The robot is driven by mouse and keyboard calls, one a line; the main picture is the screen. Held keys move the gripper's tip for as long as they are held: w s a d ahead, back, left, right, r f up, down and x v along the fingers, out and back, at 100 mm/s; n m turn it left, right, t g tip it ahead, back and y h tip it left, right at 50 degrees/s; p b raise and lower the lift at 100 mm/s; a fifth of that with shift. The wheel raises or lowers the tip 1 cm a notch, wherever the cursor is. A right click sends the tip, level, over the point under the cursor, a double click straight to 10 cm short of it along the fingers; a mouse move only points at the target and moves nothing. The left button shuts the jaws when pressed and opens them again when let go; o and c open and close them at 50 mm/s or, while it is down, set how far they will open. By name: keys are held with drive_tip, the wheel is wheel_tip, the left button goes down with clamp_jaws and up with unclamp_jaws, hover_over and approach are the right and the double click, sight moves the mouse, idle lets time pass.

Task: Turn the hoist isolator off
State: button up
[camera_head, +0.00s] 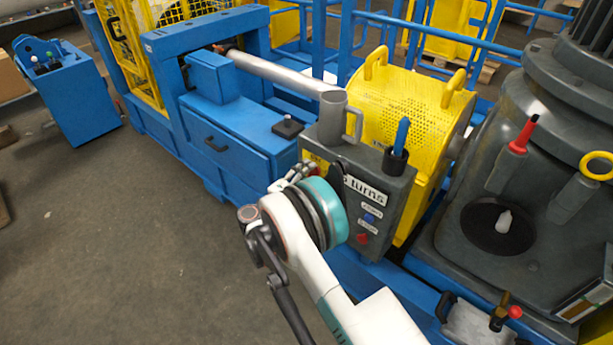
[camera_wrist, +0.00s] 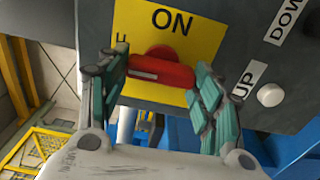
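The hoist isolator is a red handle (camera_wrist: 162,74) on a yellow plate (camera_wrist: 190,45) in the wrist view. "ON" is printed above the handle. An "F" shows at the left, partly hidden by a finger. The handle lies nearly level in that view, with a pale stripe on its left part. My gripper (camera_wrist: 165,82) has its teal fingers spread, one at each end of the handle. I cannot tell whether they touch it. In the head view, my gripper (camera_head: 300,174) is at the left front of the grey control box (camera_head: 385,205), mostly hiding the isolator.
UP and DOWN labels with a pale button (camera_wrist: 270,95) are right of the plate. The box also carries a blue button (camera_head: 369,218), a red button (camera_head: 362,239) and a cup with a blue tool (camera_head: 402,135). A blue bench (camera_head: 235,130) stands left; open floor lies front left.

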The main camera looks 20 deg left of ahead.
drive_tip(key=o, duration=0.4)
drive_tip(key=shift+o, duration=0.2)
drive_tip(key=v, duration=1.2)
